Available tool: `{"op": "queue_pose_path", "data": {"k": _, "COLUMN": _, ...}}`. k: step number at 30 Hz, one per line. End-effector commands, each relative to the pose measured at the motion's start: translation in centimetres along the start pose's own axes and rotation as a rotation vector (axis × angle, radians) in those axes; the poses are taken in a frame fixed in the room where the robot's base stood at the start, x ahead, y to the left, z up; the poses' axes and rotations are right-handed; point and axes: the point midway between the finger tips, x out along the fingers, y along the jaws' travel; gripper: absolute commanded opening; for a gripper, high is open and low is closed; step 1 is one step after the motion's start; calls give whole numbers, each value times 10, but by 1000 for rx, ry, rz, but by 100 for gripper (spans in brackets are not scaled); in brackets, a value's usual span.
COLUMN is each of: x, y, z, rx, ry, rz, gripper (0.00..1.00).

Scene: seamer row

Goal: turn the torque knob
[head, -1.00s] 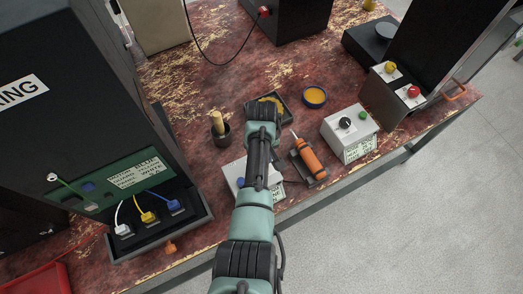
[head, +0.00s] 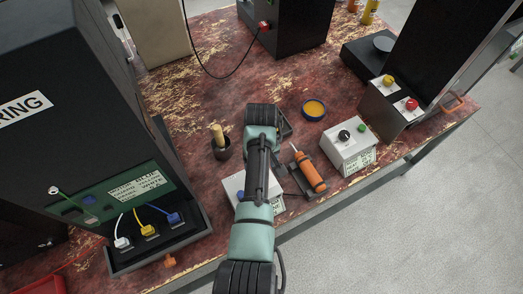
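A black round knob (head: 344,136) sits on top of a light grey box (head: 342,157) near the bench's front edge, beside a green button (head: 361,127). The box has a printed label on its front, too small to read. A second light grey box (head: 232,184) with a blue button (head: 241,195) stands to the left, partly hidden by my arm; whether it bears a knob I cannot tell. My arm reaches up over the bench between the boxes. My gripper is hidden beyond the end of the arm, left of the black knob.
An orange-handled tool (head: 309,172) lies in a dark holder between the boxes. Tall black cabinets flank the worn red bench (head: 185,101).

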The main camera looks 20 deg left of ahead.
Motion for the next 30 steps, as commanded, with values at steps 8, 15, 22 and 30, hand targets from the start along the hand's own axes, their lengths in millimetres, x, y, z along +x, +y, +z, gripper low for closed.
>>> {"op": "queue_pose_path", "data": {"k": 8, "x": -59, "y": 1, "z": -1, "rx": 1, "ry": 4, "rz": 2, "gripper": 74}}
{"op": "queue_pose_path", "data": {"k": 15, "x": -86, "y": 1, "z": 0, "rx": 1, "ry": 1, "rz": 1, "gripper": 74}}
{"op": "queue_pose_path", "data": {"k": 22, "x": -90, "y": 0, "z": 0, "rx": 1, "ry": 0, "rz": 0, "gripper": 74}}
{"op": "queue_pose_path", "data": {"k": 30, "x": -90, "y": 0, "z": 0, "rx": 1, "ry": 0, "rz": 0, "gripper": 74}}
